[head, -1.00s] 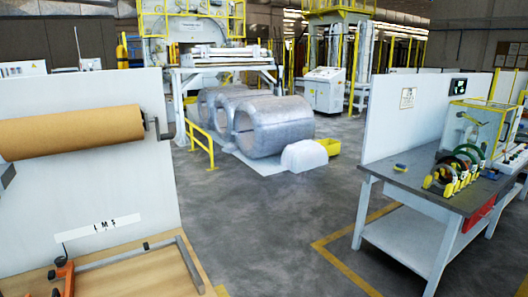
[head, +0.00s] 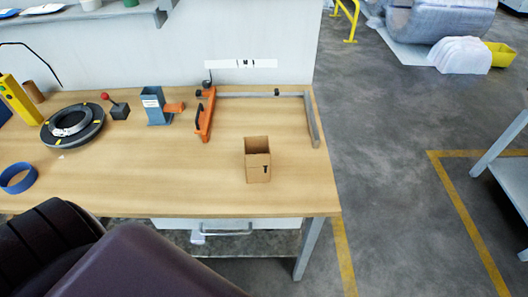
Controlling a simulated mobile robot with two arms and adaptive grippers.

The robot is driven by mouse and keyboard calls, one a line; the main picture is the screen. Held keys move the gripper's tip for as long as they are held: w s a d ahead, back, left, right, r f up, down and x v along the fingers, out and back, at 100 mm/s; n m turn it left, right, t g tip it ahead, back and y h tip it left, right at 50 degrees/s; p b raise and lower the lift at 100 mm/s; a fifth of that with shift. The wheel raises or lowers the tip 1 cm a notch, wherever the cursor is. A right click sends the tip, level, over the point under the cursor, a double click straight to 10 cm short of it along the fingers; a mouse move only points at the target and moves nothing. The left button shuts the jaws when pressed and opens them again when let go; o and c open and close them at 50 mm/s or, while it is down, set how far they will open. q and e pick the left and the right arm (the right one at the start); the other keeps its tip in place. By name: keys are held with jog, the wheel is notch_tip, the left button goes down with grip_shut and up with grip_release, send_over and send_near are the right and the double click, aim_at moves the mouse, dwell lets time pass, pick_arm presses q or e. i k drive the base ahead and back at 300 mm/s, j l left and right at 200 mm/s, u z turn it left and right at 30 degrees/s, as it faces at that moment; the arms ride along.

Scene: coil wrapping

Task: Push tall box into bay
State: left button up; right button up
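In the head view a small open-topped cardboard box (head: 258,165) stands upright on the wooden workbench (head: 190,185), near its right front part. It is taller than wide and has a dark mark on its front. Behind it and to its right, a grey metal bar frame (head: 313,125) forms a corner along the bench's back and right edge. An orange clamp-like piece (head: 205,115) with a dark handle closes the left side. The box stands in front of this framed area. Neither gripper shows; dark rounded parts at the lower left look like my own arm.
Left on the bench are a blue-grey holder (head: 155,106), a dark ring (head: 73,126), a blue tape ring (head: 17,178), a red-knobbed block (head: 118,108) and a yellow tool (head: 20,100). The bench top between box and clamp is clear. Open floor (head: 400,200) lies to the right.

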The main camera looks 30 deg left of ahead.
aim_at(258, 166)
jog(key=l+u, duration=0.15)
jog(key=l, duration=0.3)
jog(key=k+l+u, duration=0.15)
jog(key=l, duration=0.25)
jog(key=k+l+u, duration=0.15)
jog(key=l, duration=0.25)
jog(key=k+l+u, duration=0.15)
jog(key=l, duration=0.25)
jog(key=i, duration=0.05)
